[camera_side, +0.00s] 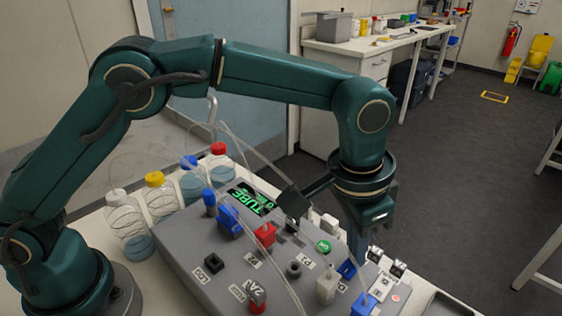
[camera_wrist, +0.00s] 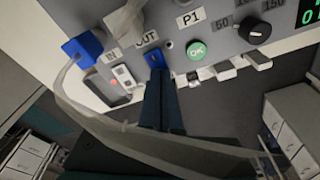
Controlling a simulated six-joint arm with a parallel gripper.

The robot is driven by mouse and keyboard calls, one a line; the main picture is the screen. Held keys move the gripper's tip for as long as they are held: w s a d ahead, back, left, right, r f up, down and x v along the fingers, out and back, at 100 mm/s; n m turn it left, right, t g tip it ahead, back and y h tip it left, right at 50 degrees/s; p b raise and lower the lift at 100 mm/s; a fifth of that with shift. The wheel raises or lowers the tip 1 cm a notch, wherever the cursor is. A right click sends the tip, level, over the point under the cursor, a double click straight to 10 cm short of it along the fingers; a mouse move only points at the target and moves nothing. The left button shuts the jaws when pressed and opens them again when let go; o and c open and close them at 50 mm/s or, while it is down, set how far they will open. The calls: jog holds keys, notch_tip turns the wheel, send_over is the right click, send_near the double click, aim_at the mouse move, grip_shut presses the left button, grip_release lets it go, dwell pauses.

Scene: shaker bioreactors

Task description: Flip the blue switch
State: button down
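The blue switch (camera_wrist: 153,58) sits on the grey panel below the OUT label in the wrist view. In the side view it shows as a small blue piece (camera_side: 347,269) near the panel's front right edge. My gripper (camera_wrist: 158,75) points at it, with its dark fingers close together and nothing visible between them. The fingertips overlap the lower edge of the switch in the wrist view; I cannot tell whether they touch it. In the side view my gripper (camera_side: 357,252) points down just beside the switch.
The grey control box (camera_side: 195,252) carries a green OK button (camera_wrist: 196,49), a black knob (camera_wrist: 257,33), a blue tube connector (camera_wrist: 82,48) and a white switch (camera_wrist: 123,76). A clear tube (camera_wrist: 68,95) crosses close to my gripper. Capped bottles (camera_side: 160,195) stand behind the box.

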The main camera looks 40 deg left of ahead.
jog(key=shift+r, duration=3.45)
jog(key=s+a+r+n+t, duration=0.3)
jog(key=s+a+r+n, duration=0.1)
jog(key=a+r, duration=0.85)
jog(key=s+a+f+n+t, duration=0.1)
jog(key=s+a+f+n, duration=0.1)
jog(key=s+a+f, duration=0.6)
jog(key=s+f, duration=0.3)
jog(key=f, duration=0.1)
jog(key=shift+a+y, duration=0.25)
jog(key=shift+y, duration=0.15)
